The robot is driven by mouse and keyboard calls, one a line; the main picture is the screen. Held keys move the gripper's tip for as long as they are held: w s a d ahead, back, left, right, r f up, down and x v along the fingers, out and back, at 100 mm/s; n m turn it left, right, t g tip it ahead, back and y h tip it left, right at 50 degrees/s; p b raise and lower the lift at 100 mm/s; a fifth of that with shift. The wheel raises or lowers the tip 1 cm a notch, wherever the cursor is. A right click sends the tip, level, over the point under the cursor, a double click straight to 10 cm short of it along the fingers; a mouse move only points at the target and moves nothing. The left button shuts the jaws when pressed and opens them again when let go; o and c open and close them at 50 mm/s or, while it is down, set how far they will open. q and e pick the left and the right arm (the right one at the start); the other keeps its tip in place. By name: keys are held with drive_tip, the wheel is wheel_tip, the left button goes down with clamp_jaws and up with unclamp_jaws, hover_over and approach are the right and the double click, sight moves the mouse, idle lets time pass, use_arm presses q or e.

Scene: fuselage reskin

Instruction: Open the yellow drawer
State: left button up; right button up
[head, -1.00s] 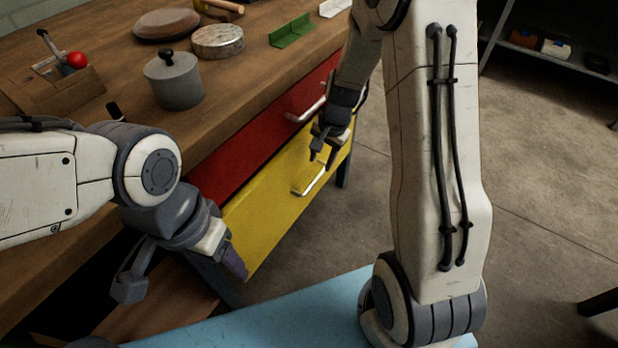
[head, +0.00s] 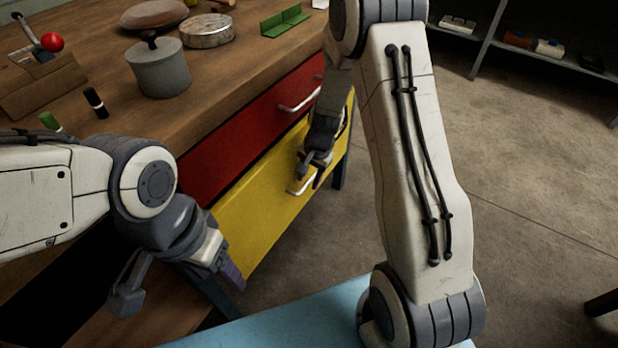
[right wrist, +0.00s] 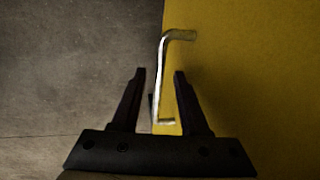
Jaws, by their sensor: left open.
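The yellow drawer (head: 258,217) is the lower drawer of the workbench, and its front looks flush with the bench. Its silver bar handle (head: 294,190) is partly hidden by my right gripper. My right gripper (head: 309,176) is at the handle in the head view. In the right wrist view, the handle (right wrist: 161,85) runs between the two spread fingers of my right gripper (right wrist: 160,72), with the yellow front (right wrist: 255,75) beside it. Contact is not visible. My left gripper (head: 180,284) is open and empty at the lower left, near the drawer's left end.
A red drawer (head: 245,130) with its own handle is just above. Open floor (head: 530,170) lies to the right; shelves (head: 500,45) stand behind.

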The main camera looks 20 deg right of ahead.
clamp_jaws()
idle(1.3)
